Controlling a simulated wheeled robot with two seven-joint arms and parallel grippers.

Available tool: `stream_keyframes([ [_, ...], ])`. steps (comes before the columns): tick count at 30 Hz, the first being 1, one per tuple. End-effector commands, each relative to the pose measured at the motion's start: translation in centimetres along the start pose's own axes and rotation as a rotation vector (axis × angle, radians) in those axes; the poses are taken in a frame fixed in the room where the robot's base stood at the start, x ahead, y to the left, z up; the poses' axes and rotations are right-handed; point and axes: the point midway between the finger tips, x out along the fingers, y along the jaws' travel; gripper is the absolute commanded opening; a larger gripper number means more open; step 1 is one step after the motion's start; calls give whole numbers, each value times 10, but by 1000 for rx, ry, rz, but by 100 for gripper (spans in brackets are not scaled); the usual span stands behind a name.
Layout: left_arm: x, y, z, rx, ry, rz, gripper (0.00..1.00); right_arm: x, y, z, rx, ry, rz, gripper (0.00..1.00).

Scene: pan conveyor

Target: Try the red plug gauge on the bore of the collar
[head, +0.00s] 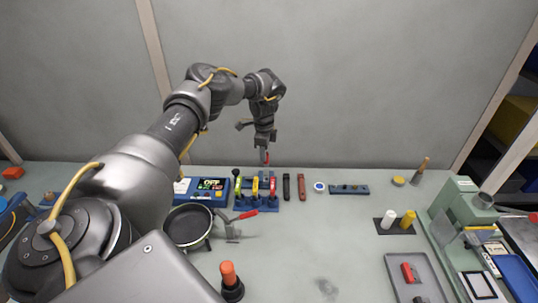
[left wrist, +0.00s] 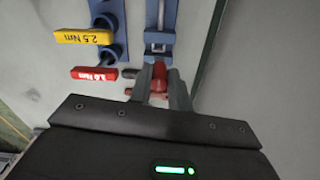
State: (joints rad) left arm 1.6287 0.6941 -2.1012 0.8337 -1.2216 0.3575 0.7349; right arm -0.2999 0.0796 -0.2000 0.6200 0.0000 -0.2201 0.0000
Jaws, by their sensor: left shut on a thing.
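My left gripper (head: 264,148) is high over the back of the bench, shut on the red plug gauge (head: 264,157), which points down. In the left wrist view the red gauge (left wrist: 160,75) sits between the fingertips, in front of a blue holder (left wrist: 160,32). I cannot tell whether it touches that holder. I cannot pick out the collar for certain; a small white ring with a blue centre (head: 320,187) lies on the bench to the right of the gripper. My right gripper is out of view.
A blue rack (head: 257,208) with coloured-handled drivers stands below the gripper, beside a blue display box (head: 201,191). A dark pan (head: 188,226), a red-handled clamp (head: 235,225) and an orange-topped tool (head: 230,280) are nearer. A grey tray (head: 425,288) lies right. The middle front is clear.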

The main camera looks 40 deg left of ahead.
Motion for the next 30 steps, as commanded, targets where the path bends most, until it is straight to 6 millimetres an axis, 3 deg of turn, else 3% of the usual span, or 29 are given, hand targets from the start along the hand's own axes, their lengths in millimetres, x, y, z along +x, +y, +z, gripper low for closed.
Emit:
stream_keyframes([
  [14,-3,0,0,0,1,-1,1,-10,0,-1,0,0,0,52],
  [24,28,0,0,0,0,0,1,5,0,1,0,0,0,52],
  [30,35,0,0,1,1,-1,1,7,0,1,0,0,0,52],
])
